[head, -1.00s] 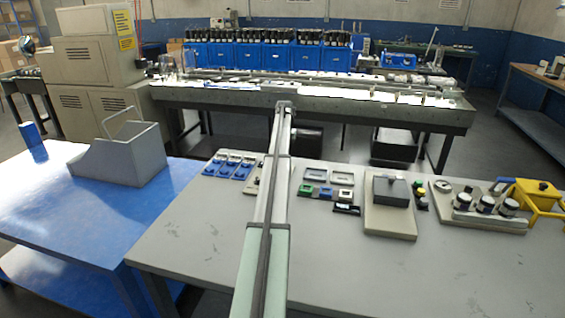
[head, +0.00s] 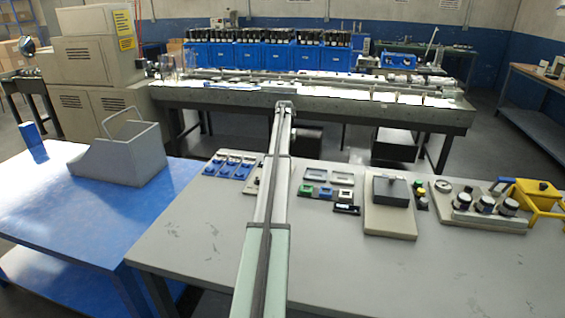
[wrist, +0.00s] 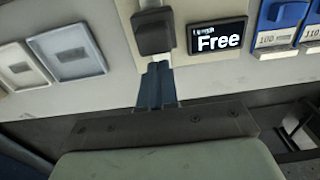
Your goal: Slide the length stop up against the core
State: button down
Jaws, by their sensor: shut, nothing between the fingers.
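In the wrist view my gripper (wrist: 157,72) has its blue-grey fingers together with nothing held. Its tips are right at the near edge of a dark square knob (wrist: 154,32) on a pale plate; whether they touch I cannot tell. The knob may be the length stop, but I cannot be sure. Beside it is a black display (wrist: 217,37) reading "Free", with a small blurred word above. I cannot pick out the core. In the head view my arm hides the gripper and most of this plate.
Blue labelled blocks (wrist: 281,20) stand right of the display in the wrist view, and pale frames (wrist: 72,50) lie left. In the head view a grey box on a plate (head: 391,219) and jars (head: 486,203) stand farther right. The grey table (head: 400,275) is clear in front.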

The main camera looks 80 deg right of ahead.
jog(key=shift+f, duration=0.3)
dwell(0.5)
jog(key=shift+f, duration=0.9)
jog(key=shift+a+f, duration=0.15)
jog(key=shift+f, duration=0.05)
jog(key=shift+a, duration=1.25)
jog(key=shift+s+a, duration=0.1)
jog(key=shift+a, duration=0.25)
dwell(0.9)
jog(key=shift+d, duration=0.15)
dwell(0.5)
jog(key=shift+d+r, duration=0.1)
jog(key=shift+r, duration=0.2)
